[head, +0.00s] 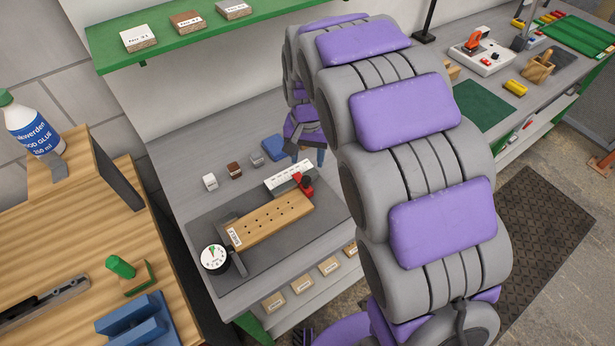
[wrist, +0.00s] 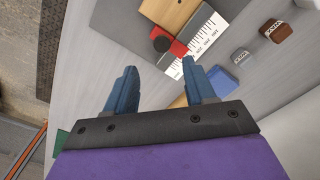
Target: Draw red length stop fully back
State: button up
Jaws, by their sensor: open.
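The red length stop (head: 303,184) sits against the right end of a drilled wooden board (head: 272,219), beside a white scale (head: 288,174). In the wrist view the red stop (wrist: 179,48), with a black round knob, lies just beyond my fingertips, next to the scale (wrist: 208,37) and the board (wrist: 168,12). My gripper (wrist: 158,66) is open and empty, its two blue fingers wide apart. In the head view my gripper (head: 308,156) is behind the stop, partly hidden by my arm. I cannot tell its height above the bench.
A dial gauge (head: 214,258) stands at the board's left end. White (head: 210,182), brown (head: 234,170) and grey (head: 257,159) small blocks and a blue block (head: 274,147) line the bench behind. The blue block (wrist: 222,80) is close to my right finger in the wrist view.

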aim_at(306, 178)
jog(key=f, duration=0.2)
jog(key=f+b, duration=0.1)
jog(key=f, duration=0.4)
jog(key=shift+a+f, duration=0.25)
jog(key=shift+a, duration=0.15)
jog(key=shift+d+f+b, duration=0.3)
jog(key=shift+f+b, duration=0.05)
jog(key=shift+f, duration=0.1)
jog(key=shift+a, duration=0.1)
jog(key=shift+c, duration=0.3)
jog(key=shift+a, duration=0.1)
jog(key=c, duration=0.3)
grip_shut()
